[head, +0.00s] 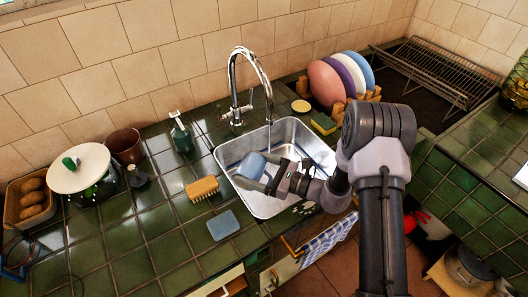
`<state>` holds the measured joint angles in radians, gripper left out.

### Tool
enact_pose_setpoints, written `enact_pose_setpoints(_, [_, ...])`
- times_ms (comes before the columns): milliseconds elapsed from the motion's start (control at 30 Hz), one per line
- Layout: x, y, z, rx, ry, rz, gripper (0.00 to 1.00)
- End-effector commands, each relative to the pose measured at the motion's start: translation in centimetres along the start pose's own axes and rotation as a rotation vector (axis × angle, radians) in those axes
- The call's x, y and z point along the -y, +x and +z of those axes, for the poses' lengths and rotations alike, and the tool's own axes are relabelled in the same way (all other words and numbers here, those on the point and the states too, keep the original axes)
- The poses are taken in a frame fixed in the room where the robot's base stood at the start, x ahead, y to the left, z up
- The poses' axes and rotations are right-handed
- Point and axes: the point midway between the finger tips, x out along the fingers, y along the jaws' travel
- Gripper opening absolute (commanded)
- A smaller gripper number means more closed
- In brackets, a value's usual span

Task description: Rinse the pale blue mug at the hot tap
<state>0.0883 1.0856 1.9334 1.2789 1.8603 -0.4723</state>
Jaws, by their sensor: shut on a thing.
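The pale blue mug (252,165) is over the left part of the steel sink (284,207). My gripper (262,175) is shut on the mug, reaching in from the right. The mug looks tilted; its handle and opening I cannot make out. The chrome tap (236,85) stands behind the sink, its arched spout curving forward and down to the right of the mug. I cannot tell whether water runs.
A wooden brush (202,188) and a blue-grey cloth or sponge (223,225) lie left of the sink. A green bottle (181,135) stands behind them. A rack of plates (332,85) is at the back right. A white-lidded pot (82,170) stands far left.

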Motion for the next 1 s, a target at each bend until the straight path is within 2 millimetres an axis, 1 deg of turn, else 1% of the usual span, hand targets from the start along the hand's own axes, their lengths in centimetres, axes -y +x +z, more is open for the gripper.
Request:
enact_pose_setpoints(467, [-0.1,0.0,0.2,0.001,0.0,0.0,0.27])
enact_pose_setpoints(800, [-3.6,0.0,3.3,0.0,0.001,0.001,0.27])
enact_pose_setpoints(900, [-4.6,0.0,3.9,0.0,0.001,0.001,0.27])
enact_pose_setpoints(1000, [-5.0,-0.1,4.1,0.0,0.0,0.0,0.27])
